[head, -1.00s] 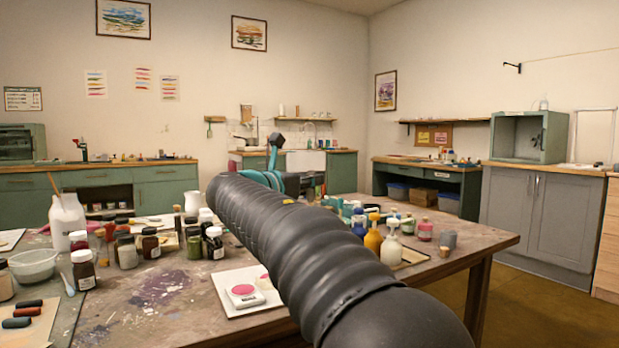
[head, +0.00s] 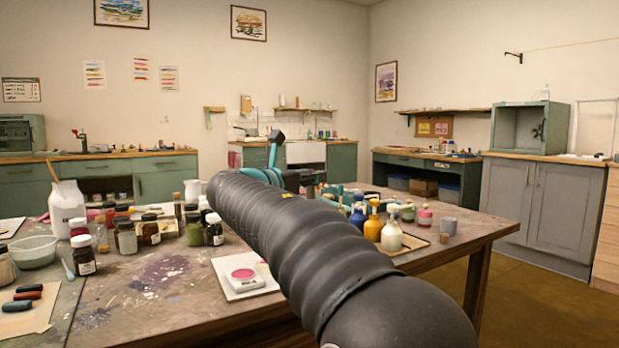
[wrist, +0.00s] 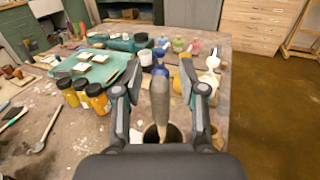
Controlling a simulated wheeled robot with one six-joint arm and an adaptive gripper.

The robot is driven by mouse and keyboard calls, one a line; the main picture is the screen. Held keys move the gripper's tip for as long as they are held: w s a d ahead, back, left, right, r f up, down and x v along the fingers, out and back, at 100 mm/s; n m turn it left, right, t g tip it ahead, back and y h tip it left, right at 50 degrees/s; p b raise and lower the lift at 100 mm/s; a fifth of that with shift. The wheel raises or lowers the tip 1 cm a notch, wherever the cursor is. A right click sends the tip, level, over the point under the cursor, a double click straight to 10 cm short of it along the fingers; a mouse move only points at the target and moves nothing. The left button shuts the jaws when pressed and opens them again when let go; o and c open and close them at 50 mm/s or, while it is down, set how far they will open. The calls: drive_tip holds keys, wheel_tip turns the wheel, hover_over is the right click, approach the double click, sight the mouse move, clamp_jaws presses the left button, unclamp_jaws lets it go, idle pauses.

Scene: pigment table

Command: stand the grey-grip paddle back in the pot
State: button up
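In the wrist view my gripper (wrist: 162,85) is open, its two fingers standing apart with a gap on each side of a grey, rounded grip. This is the grey-grip paddle (wrist: 160,98), upright in the picture between the fingers. Its lower end overlaps the dark opening of a round pot (wrist: 149,134) just below the fingers. How deep the paddle sits in the pot is hidden by the gripper body. In the head view my black arm covers the pot and paddle.
Several yellow-labelled jars (wrist: 98,99) and a teal tray (wrist: 98,66) stand left of the gripper. White (head: 391,237) and yellow (head: 373,227) bottles stand near the table's right side. A white tile (head: 240,281) with pink pigment lies nearer. The floor right of the table is clear.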

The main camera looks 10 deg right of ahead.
drive_tip(key=shift+a, duration=0.1)
drive_tip(key=v, duration=1.1)
drive_tip(key=shift+s+a, duration=0.3)
idle(0.4)
drive_tip(key=s+d+f+m+g+y+p, duration=0.2)
drive_tip(key=s+d+f+m+g+y, duration=0.35)
drive_tip(key=s+d+f+m, duration=0.65)
drive_tip(key=s+a+f+m+y+p, duration=0.1)
drive_tip(key=s+a+f+m+y, duration=0.1)
drive_tip(key=s+f+m+y, duration=0.6)
drive_tip(key=s+f+m, duration=0.6)
drive_tip(key=s+f, duration=0.3)
drive_tip(key=s, duration=0.3)
drive_tip(key=shift+s+a+g, duration=0.2)
drive_tip(key=shift+a+g, duration=0.05)
drive_tip(key=shift+g, duration=0.1)
